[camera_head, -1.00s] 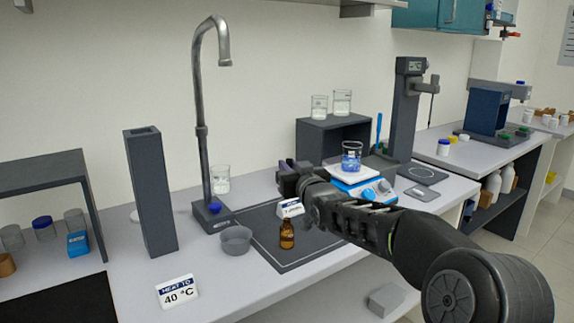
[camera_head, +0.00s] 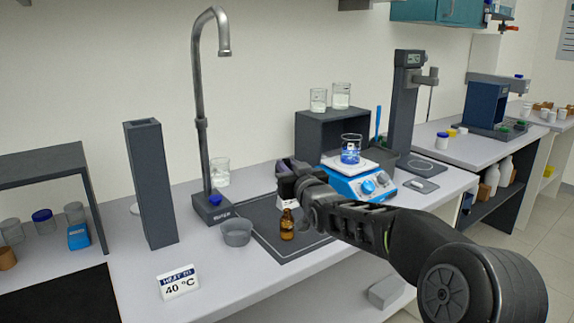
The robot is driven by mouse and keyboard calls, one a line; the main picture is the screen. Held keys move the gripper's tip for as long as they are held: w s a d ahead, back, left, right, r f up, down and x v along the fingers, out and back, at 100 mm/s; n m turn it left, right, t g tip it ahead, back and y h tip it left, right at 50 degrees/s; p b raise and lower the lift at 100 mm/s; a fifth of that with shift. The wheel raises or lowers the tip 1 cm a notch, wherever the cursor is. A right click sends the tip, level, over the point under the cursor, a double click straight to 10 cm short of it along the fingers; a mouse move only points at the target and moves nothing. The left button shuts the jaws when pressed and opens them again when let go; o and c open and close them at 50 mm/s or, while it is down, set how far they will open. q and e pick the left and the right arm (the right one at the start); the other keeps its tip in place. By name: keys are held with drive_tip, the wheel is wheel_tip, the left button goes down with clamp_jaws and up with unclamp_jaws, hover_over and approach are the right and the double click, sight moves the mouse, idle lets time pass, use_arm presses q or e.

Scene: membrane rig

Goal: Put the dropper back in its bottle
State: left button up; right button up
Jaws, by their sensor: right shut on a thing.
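A brown glass bottle (camera_head: 287,228) stands upright on the dark mat (camera_head: 262,220). My right gripper (camera_head: 287,178) comes in from the right, just above and behind the bottle's neck in the picture. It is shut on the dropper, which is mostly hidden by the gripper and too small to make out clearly. I cannot tell whether the dropper touches the bottle's mouth. My left gripper is not in view.
A tap (camera_head: 203,120) and a grey dish (camera_head: 237,232) stand left of the bottle. A blue hotplate (camera_head: 366,185) with a beaker (camera_head: 351,148) is behind my arm. The bench between sign and mat is clear.

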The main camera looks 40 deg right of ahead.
wheel_tip(320, 180, down, 4)
drive_tip(key=shift+f+b, duration=0.1)
drive_tip(key=shift+b, duration=0.8)
wheel_tip(320, 180, down, 5)
drive_tip(key=b, duration=0.5)
drive_tip(key=shift+f+b, duration=0.15)
drive_tip(key=shift+b, duration=0.15)
drive_tip(key=shift+f+b, duration=0.2)
drive_tip(key=shift+b, duration=0.15)
drive_tip(key=o, duration=0.7)
drive_tip(key=v, duration=0.7)
drive_tip(key=shift+s+a+b, duration=0.15)
drive_tip(key=shift+s+b, duration=0.25)
idle(0.4)
